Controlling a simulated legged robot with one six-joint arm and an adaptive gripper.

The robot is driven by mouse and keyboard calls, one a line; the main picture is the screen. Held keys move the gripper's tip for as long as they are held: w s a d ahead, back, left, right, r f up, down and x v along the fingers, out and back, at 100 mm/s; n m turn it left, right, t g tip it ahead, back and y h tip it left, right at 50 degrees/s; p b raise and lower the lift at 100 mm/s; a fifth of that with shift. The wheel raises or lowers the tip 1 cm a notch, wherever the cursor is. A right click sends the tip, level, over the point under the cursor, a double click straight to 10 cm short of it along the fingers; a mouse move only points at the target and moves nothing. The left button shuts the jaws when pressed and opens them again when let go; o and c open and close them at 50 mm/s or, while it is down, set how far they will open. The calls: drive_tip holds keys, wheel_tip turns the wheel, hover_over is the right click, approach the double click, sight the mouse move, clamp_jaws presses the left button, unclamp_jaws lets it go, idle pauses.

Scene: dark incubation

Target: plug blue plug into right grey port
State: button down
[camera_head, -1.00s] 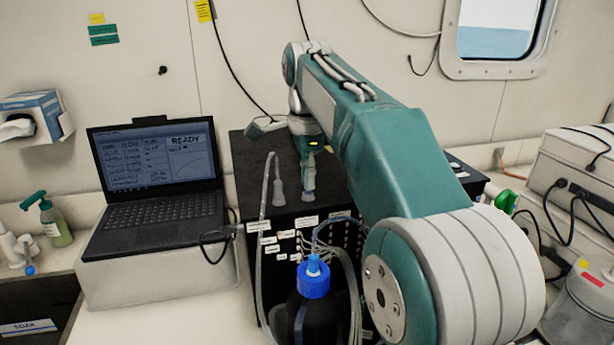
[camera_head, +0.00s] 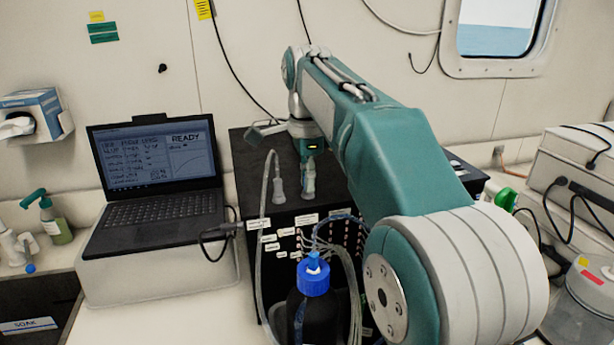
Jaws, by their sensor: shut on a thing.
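My gripper (camera_head: 309,182) is small in the picture, above the top of the black box near its front edge, pointing down. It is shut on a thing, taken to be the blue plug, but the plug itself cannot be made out. A blue cable (camera_head: 338,217) loops at the upper front of the box, below and right of the gripper. The black box (camera_head: 248,178) carries rows of small ports (camera_head: 348,236) and white labels on its front. My arm covers its right part. The right grey port cannot be picked out.
A grey connector (camera_head: 279,190) on a clear tube stands left of my gripper. A dark bottle with a blue cap (camera_head: 313,277) and pale tubes stand before the box, partly hiding its front. A laptop (camera_head: 157,163) on a pale case is at left.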

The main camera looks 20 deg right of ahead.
drive_tip(key=c, duration=0.6)
unclamp_jaws()
drive_tip(key=shift+r, duration=0.1)
drive_tip(key=shift+w+r, duration=0.1)
drive_tip(key=shift+r, duration=3.5)
